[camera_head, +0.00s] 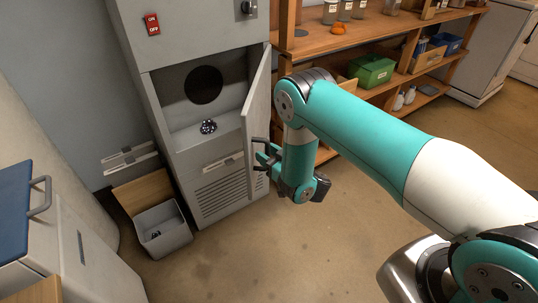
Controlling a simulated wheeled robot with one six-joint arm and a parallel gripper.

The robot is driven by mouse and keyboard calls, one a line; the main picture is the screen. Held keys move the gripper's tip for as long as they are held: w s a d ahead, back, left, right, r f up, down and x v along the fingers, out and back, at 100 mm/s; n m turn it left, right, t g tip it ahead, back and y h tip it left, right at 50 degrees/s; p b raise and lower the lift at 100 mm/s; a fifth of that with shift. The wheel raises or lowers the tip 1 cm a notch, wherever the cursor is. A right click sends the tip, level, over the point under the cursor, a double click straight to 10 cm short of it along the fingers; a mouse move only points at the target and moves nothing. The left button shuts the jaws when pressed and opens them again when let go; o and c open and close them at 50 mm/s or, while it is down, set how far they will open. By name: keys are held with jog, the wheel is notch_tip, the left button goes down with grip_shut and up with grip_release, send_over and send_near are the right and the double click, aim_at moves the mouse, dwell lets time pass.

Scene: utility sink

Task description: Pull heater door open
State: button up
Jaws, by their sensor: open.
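The heater (210,145) is a tall grey cabinet left of centre, with a vent grille low on its front. Its door (257,110) is hinged on the right side and stands swung out, showing the compartment (180,85) inside. A dark round opening is in the back wall, and a small dark object (208,127) sits on the compartment floor. My gripper (262,157) is open beside the lower part of the door, on its right side. I cannot tell whether a finger touches the door. Part of the wrist hides the gripper.
A grey bin (163,230) stands on the floor left of the heater. Wooden shelves (350,40) with jars, a green box (371,71) and bottles stand behind my arm. A white cabinet with a blue top (15,210) is at the left. The floor in front is clear.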

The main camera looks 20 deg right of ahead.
jog(key=b+v, duration=0.7)
jog(key=b, duration=0.5)
jog(key=shift+s, duration=0.2)
jog(key=shift+d, duration=0.1)
